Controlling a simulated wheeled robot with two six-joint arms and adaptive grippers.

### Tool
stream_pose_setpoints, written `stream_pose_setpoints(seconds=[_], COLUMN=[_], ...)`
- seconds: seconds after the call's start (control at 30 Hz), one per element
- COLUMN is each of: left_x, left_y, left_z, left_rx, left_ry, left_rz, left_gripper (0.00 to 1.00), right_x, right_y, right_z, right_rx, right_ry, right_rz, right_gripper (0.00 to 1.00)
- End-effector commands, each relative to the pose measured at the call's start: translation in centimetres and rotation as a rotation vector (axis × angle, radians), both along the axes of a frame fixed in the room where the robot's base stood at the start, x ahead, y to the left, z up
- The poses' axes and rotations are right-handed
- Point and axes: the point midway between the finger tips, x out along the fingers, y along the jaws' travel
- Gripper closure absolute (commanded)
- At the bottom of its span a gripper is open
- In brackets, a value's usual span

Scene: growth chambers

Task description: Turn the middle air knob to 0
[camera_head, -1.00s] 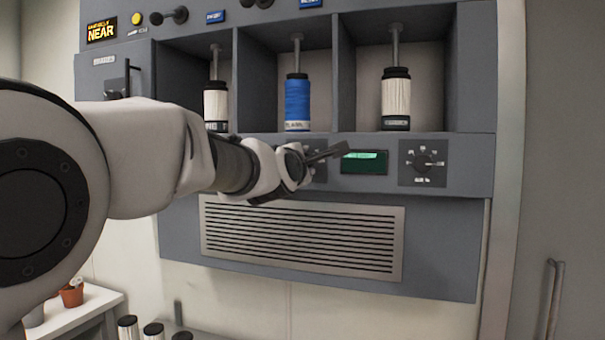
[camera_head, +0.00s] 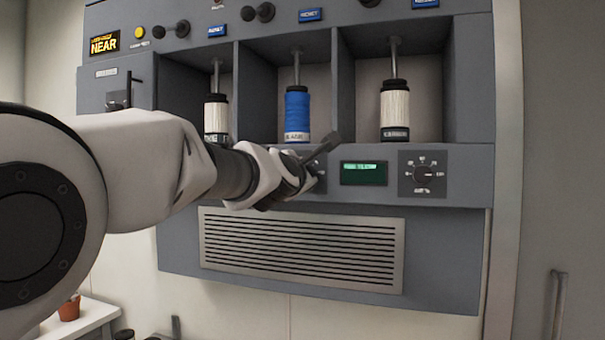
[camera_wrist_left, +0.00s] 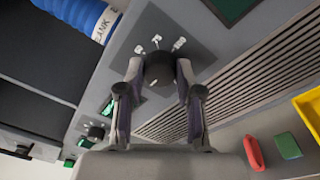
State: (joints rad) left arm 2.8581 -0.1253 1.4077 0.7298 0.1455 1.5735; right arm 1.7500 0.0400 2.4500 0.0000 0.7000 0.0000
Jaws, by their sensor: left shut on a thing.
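The middle air knob (camera_wrist_left: 160,68) is a dark round knob on a grey plate with white dial marks, below the bay with the blue cylinder (camera_head: 297,113). In the left wrist view, my left gripper (camera_wrist_left: 160,74) has one finger on each side of the knob and is shut on it. The finger covers part of the dial, and I cannot read the knob's setting. In the head view, my left gripper (camera_head: 318,158) hides the knob, and only the plate's right edge (camera_head: 320,183) shows. My right gripper is not in view.
A green display (camera_head: 364,173) and the right air knob (camera_head: 423,174) sit to the right of the middle knob. A vent grille (camera_head: 302,249) is below. White cylinders (camera_head: 395,108) hang in the side bays. A yellow tray (camera_wrist_left: 310,115) shows at the wrist view's right.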

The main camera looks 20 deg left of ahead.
Motion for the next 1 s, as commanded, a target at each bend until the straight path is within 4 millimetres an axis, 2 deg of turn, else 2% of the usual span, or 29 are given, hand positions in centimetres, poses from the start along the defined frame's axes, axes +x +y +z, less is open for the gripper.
stream_pose_setpoints(seconds=[0.03, 0.07, 0.1, 0.73, 0.87, 0.97, 1.0], left_x=[0.0, 0.0, 0.0, 0.0, 0.0, 0.0, 0.0], left_y=[0.0, 0.0, 0.0, 0.0, 0.0, 0.0, 0.0], left_z=[0.0, 0.0, 0.0, 0.0, 0.2, 0.4, 0.7], left_rx=[-0.001, -0.002, -0.001, 0.029, 0.162, 0.358, 0.465], left_ry=[0.000, 0.000, 0.000, 0.000, -0.004, -0.009, -0.012], left_rz=[0.000, 0.000, 0.000, 0.000, 0.000, 0.000, -0.002], left_gripper=[0.99, 0.54, 0.40, 0.39, 0.39, 0.39, 0.39], right_x=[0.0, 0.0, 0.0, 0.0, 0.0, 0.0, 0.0], right_y=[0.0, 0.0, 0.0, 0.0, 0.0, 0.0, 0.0], right_z=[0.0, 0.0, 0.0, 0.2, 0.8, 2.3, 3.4], right_rx=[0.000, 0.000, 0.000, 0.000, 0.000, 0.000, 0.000], right_ry=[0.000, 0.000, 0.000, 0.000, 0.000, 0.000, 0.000], right_rz=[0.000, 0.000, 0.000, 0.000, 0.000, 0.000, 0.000], right_gripper=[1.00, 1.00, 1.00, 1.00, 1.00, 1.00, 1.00])
